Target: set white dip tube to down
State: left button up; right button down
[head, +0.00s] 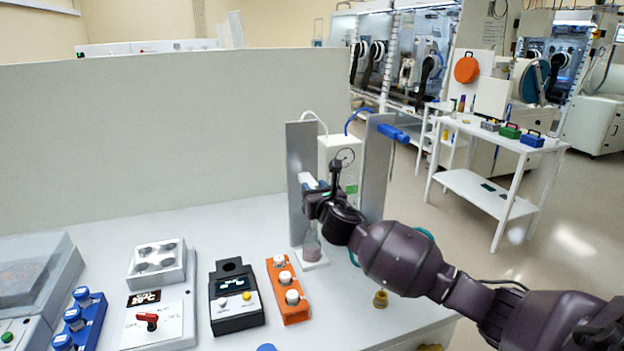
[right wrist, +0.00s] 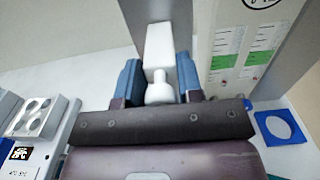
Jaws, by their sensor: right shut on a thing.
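The white dip tube (head: 307,181) is a pale block with a rounded knob on the front of a grey upright panel (head: 298,145). It also shows in the right wrist view (right wrist: 160,48), between two blue finger pads. My right gripper (head: 317,188) is shut on it; the gripper hides part of it in the head view. Below stands a small glass vial (head: 312,247) with pinkish contents on a white foot plate (head: 313,264). Whether the tube reaches into the vial is too small to tell. My left gripper is not in view.
A white box with a gauge (head: 345,155) and a second grey panel (head: 377,170) stand close right of the gripper. An orange unit (head: 287,291), black unit (head: 236,300) and hotplate (head: 160,322) are to the left. A brass fitting (head: 380,299) lies near the front.

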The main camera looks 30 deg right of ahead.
notch_tip(320, 180, down, 8)
jog(key=shift+r+b, duration=0.1)
jog(key=shift+b, duration=1.1)
jog(key=shift+f, duration=0.6)
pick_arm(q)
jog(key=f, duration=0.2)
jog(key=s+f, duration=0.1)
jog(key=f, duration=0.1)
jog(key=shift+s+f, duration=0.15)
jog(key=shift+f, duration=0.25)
pick_arm(e)
jog(key=c, duration=0.9)
grip_release()
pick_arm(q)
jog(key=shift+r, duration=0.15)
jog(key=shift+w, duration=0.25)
